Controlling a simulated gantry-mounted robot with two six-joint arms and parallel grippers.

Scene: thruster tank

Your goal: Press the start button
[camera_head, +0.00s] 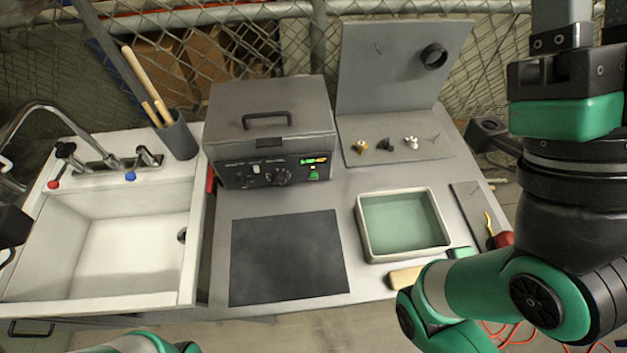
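The control box (270,130) is a grey machine with a lid and a black handle (266,119). It stands at the back of the table. Its dark front panel has knobs (278,176), a small lit display (314,160) and a small green button (314,176) at the right end, which looks like the start button. Nothing touches the panel. My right arm (485,285) comes in at the right, but I make out no fingertips. Only a bit of my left arm (140,343) shows at the bottom edge. I cannot make out either gripper.
A black mat (288,270) lies in front of the box. A tray with greenish liquid (441,237) sits to its right. A grey upright board (385,70) with small metal parts stands behind. A white sink (30,285) is at the left, with a cup of sticks (180,138) between.

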